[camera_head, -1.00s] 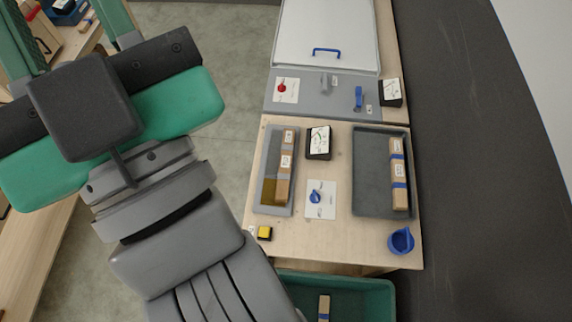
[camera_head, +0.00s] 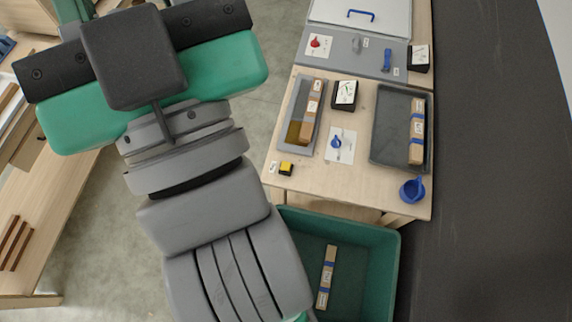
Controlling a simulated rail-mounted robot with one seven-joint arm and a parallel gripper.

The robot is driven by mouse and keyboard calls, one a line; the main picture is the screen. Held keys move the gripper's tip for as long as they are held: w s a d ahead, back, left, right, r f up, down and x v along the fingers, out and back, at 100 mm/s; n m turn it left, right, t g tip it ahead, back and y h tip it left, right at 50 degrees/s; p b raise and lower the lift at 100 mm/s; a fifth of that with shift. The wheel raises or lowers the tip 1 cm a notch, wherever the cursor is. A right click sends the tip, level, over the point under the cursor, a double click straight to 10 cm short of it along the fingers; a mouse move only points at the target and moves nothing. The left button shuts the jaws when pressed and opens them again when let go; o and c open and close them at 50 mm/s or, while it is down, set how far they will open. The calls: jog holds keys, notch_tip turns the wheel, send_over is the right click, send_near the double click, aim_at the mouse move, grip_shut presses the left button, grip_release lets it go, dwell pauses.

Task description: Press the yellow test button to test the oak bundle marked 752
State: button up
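The yellow test button (camera_head: 286,168) is a small yellow block with a dark part, at the front left corner of the wooden table. A wood bundle (camera_head: 312,101) with white labels lies in the narrow grey tray (camera_head: 293,146) behind it. A second bundle with blue bands (camera_head: 416,138) lies in the dark tray (camera_head: 392,100) at the right. A third, blue-banded bundle (camera_head: 327,275) lies in the green bin. The numbers are too small to read, so I cannot tell which is 752. My grey and green arm fills the left; my gripper does not show.
A white card with a blue knob (camera_head: 336,143) and a black sign block (camera_head: 345,95) stand between the trays. A blue cup (camera_head: 412,190) stands at the front right. The green bin (camera_head: 385,265) is below the table edge. A grey panel with a red knob (camera_head: 316,42) is behind.

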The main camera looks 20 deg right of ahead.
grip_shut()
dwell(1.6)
